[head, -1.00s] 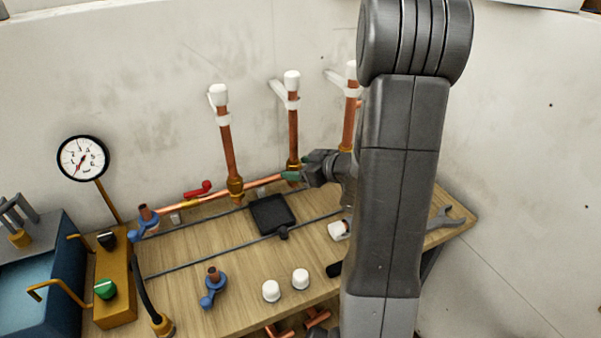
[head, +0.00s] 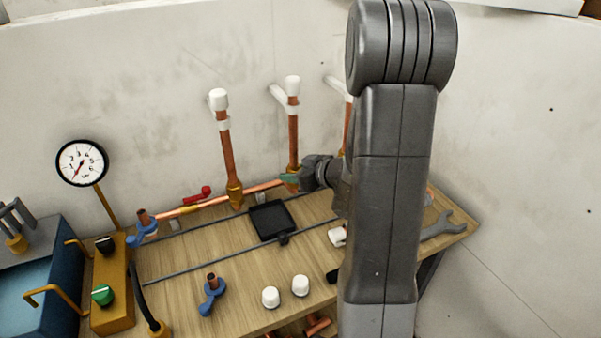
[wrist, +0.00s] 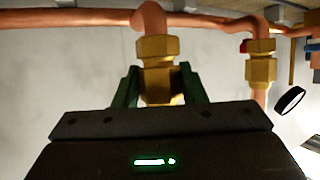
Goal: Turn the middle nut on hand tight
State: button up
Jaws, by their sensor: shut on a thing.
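The middle copper pipe (head: 293,141) stands upright against the wall, with a white cap on top. At its foot my gripper (head: 290,181) closes on the brass nut, which is mostly hidden in the head view. In the wrist view the green fingers of my gripper (wrist: 158,88) sit on both sides of the middle nut (wrist: 160,84). Another brass hex part (wrist: 157,47) is in line with it, against the copper run (wrist: 80,17). I cannot tell how far the thread is engaged. The left pipe's brass nut (head: 235,192) stands apart from my gripper.
A black tray (head: 271,220), two white caps (head: 271,297), a blue-handled valve (head: 212,291) and a wrench (head: 442,226) lie on the wooden bench (head: 180,265). A pressure gauge (head: 81,163) stands at left. My arm hides much of the right pipe.

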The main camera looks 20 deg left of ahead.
jog(key=shift+m+t+h+b, duration=0.6)
jog(key=shift+m+t+b, duration=0.8)
jog(key=shift+b, duration=0.75)
jog(key=shift+m+t+h+b, duration=0.6)
jog(key=shift+m+t+b, duration=0.35)
jog(key=shift+b, duration=1.75)
jog(key=shift+m+t+h+b, duration=0.35)
jog(key=shift+m+h+b, duration=0.1)
jog(key=shift+b, duration=1.75)
jog(key=shift+f+b, duration=0.1)
jog(key=shift+b, duration=0.3)
jog(key=shift+f+m+t+h+b, duration=0.1)
jog(key=shift+m+t+h+b, duration=0.7)
jog(key=shift+b, duration=6.05)
jog(key=shift+c, duration=0.2)
